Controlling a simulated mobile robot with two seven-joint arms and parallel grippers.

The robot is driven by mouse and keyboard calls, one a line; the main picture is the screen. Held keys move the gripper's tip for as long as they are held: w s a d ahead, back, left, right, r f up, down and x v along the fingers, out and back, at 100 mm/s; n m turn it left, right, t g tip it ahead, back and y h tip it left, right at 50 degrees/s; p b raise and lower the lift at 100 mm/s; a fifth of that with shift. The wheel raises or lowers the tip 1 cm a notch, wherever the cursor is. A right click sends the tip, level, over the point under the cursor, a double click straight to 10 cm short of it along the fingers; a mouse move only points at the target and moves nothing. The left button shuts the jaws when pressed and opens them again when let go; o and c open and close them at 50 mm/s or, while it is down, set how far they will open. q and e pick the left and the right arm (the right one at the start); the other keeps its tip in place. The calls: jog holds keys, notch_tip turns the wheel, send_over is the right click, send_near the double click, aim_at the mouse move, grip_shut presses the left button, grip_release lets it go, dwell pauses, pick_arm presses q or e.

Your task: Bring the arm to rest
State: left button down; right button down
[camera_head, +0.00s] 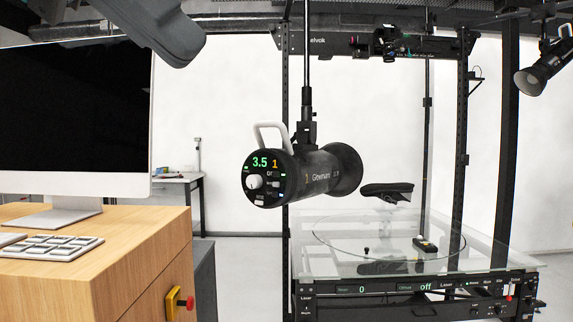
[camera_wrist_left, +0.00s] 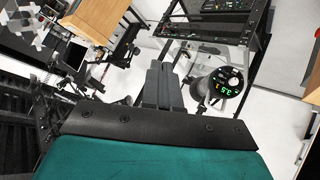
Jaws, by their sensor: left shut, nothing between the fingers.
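A grey part of my left arm (camera_head: 160,28) hangs into the top left of the head view, in front of the monitor's upper corner. In the left wrist view my left gripper (camera_wrist_left: 163,72) shows as two dark grey fingers pressed together, with nothing between them. The fingers are in free air and touch nothing that I can see. My right gripper is not in view.
A black studio light (camera_head: 318,172) hangs mid-picture; it also shows in the wrist view (camera_wrist_left: 227,83), right of the fingers. The glass-topped turntable (camera_head: 340,262) stands behind, carrying small items. A monitor (camera_head: 75,110) and keypad (camera_head: 50,247) sit on a wooden cabinet (camera_head: 130,240).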

pick_arm(q)
jog(key=w+d+f+n+g+h, duration=0.7)
jog(key=f+n+g+h, duration=0.3)
jog(key=n+g, duration=0.1)
jog(key=w+a+f+m+t+y, duration=0.3)
jog(key=w+f+m+t, duration=0.1)
jog(key=f+m+t, duration=0.5)
jog(key=w+a+f+m+t+y, duration=0.2)
jog(key=w+a+f+m+t, duration=0.25)
jog(key=f+m+t, duration=0.45)
jog(key=w+a+f+m+t+y, duration=0.3)
jog(key=w+f+m+t, duration=0.25)
jog(key=f+t, duration=0.4)
jog(key=s+a+f+n+g+y, duration=0.2)
jog(key=s+f+n, duration=0.3)
jog(key=f, duration=0.6)
jog(key=s+a+f+n+g+y, duration=0.1)
jog(key=s+f+n+g+y, duration=0.3)
jog(key=s+f, duration=0.4)
jog(key=s+a+f+n+g+y, duration=0.2)
jog(key=s+f+n+g, duration=0.3)
jog(key=f, duration=0.9)
jog(key=s+n, duration=0.2)
jog(key=n, duration=0.1)
jog(key=shift+a+f+y, duration=0.15)
jog(key=shift+a+y, duration=0.2)
jog(key=shift+y, duration=0.05)
